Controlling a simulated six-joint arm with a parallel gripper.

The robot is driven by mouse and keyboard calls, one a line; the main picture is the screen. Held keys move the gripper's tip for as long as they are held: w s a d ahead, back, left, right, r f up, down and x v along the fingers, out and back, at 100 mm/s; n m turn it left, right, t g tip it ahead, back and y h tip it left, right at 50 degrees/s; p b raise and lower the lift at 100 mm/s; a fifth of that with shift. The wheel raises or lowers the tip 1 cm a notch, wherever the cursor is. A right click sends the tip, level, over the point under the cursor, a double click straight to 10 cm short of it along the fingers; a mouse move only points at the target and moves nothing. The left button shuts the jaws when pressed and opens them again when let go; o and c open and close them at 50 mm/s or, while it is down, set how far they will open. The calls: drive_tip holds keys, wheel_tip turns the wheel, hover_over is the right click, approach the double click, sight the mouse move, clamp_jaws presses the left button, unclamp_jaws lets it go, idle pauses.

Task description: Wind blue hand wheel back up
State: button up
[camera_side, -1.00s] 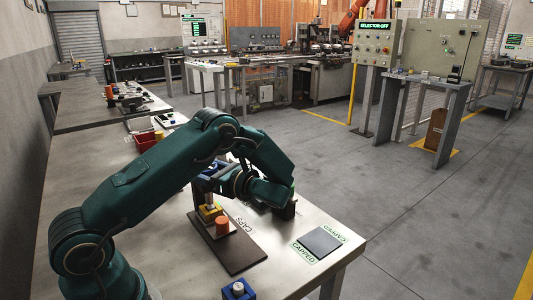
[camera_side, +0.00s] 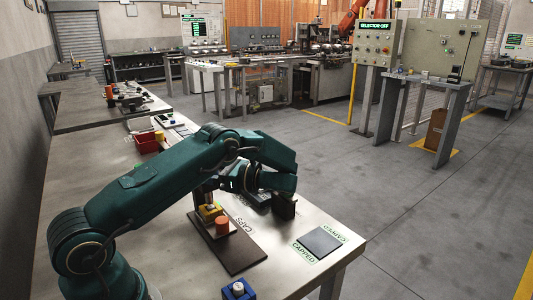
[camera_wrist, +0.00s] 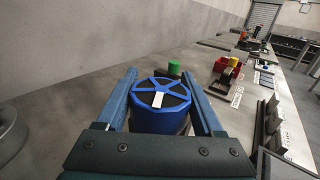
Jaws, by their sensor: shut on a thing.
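The blue hand wheel (camera_wrist: 160,88) shows in the wrist view as a spoked round wheel with a white mark on its top. My gripper (camera_wrist: 160,75) has one finger on each side of it and is shut on it. In the side view the wheel is hidden behind my arm. Below my wrist there, a yellow part (camera_side: 209,211) sits at the foot of the small press.
A dark square pad (camera_side: 320,241) marked CAPPED lies at the table's right corner. A blue box with a white button (camera_side: 239,289) is at the near edge. A red bin (camera_side: 147,142) stands farther back. A green cylinder (camera_wrist: 174,67) shows behind the wheel.

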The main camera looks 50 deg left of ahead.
drive_tip(key=o, duration=1.4)
drive_tip(key=shift+r, duration=0.1)
wheel_tip(320, 180, up, 4)
drive_tip(key=shift+s+r, duration=0.15)
drive_tip(key=s+a+r, duration=0.1)
drive_tip(key=s+r, duration=0.1)
drive_tip(key=s, duration=0.1)
drive_tip(key=s+a+r, duration=0.1)
drive_tip(key=s+r, duration=0.1)
drive_tip(key=s, duration=0.2)
drive_tip(key=s+a+r, duration=0.1)
drive_tip(key=s+r, duration=0.1)
drive_tip(key=s, duration=0.1)
drive_tip(key=shift+s+a+r, duration=0.3)
drive_tip(key=shift+s, duration=0.1)
